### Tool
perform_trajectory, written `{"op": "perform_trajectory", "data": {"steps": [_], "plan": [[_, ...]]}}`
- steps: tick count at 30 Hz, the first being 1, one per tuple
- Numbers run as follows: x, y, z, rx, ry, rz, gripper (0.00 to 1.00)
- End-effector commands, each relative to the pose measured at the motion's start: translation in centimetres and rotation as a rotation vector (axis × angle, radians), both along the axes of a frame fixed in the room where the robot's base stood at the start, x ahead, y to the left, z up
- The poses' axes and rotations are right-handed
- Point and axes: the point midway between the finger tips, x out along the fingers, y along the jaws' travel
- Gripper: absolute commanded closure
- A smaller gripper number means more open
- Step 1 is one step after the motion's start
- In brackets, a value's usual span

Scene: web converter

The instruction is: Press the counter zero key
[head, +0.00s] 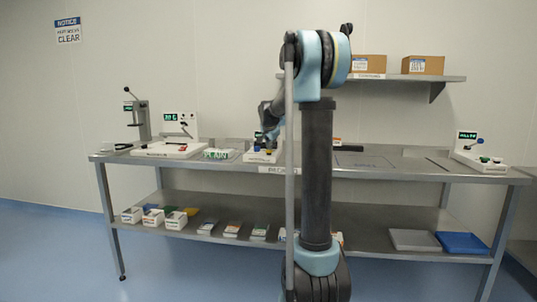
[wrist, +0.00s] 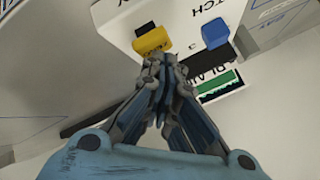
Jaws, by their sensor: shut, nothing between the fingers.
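My gripper (wrist: 163,75) is shut and empty, pointing at a white device (wrist: 180,15). The device carries a yellow key (wrist: 152,41) and a blue key (wrist: 215,33). The fingertips appear just short of the yellow key in the wrist view; whether they touch it I cannot tell. Lettering ending in "TCH" is printed on the device. No label reading counter zero is legible. In the head view the device (head: 262,156) stands mid-bench, partly hidden by my arm.
Farther left is a white machine (head: 165,150) with a display. Another display unit (head: 480,160) stands at the bench's right end. The steel bench (head: 400,165) is mostly clear right of my arm.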

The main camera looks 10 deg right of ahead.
Motion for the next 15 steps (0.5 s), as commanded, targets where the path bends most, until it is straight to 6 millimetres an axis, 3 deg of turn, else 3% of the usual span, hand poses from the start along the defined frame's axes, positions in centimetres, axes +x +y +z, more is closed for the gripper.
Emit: {"op": "perform_trajectory", "data": {"steps": [15], "plan": [[0.00, 0.00, -0.53, 0.000, 0.000, 0.000, 1.00]]}}
